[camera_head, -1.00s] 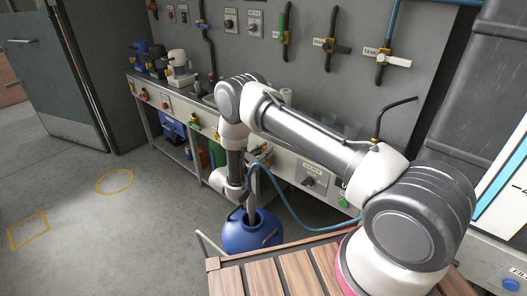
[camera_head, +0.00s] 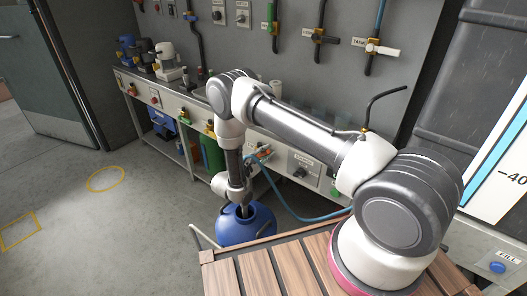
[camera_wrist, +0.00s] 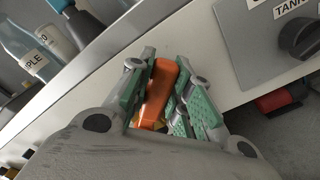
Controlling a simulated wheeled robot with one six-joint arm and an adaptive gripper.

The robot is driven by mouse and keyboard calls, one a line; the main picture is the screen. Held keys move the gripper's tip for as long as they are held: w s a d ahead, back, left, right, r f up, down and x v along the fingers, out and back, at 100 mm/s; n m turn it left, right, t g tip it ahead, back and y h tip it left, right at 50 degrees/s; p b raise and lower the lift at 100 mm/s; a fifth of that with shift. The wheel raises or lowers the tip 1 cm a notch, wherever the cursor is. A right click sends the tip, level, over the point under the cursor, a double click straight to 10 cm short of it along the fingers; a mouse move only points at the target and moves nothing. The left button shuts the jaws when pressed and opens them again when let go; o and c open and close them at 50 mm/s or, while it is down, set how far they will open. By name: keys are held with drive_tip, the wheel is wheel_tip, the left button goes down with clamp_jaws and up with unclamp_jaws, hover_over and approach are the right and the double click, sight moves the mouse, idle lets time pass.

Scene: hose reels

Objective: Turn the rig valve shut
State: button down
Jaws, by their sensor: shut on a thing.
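An orange lever (camera_wrist: 158,92) lies between the green-padded fingers of my gripper (camera_wrist: 166,84) in the wrist view. The fingers are shut on it, one on each side. The lever is in front of the pale bench front. I cannot read a label on it, so I cannot tell for sure that it is the rig valve. In the head view a small valve fitting with a blue hose (camera_head: 286,205) shows at the bench front, just right of my wrist. My fingers are hard to make out there.
A grey panel (camera_wrist: 255,55) with a dark knob (camera_wrist: 300,38) is right of the lever. Bottles (camera_wrist: 28,50) stand on the bench at upper left. A blue drum (camera_head: 245,228) stands below my arm. Open floor (camera_head: 110,225) lies to the left.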

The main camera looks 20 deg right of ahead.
drive_tip(key=shift+s+f+m, duration=0.1)
drive_tip(key=shift+f+m, duration=0.1)
drive_tip(key=shift+m, duration=0.1)
drive_tip(key=c, duration=1.3)
unclamp_jaws()
wheel_tip(320, 180, up, 10)
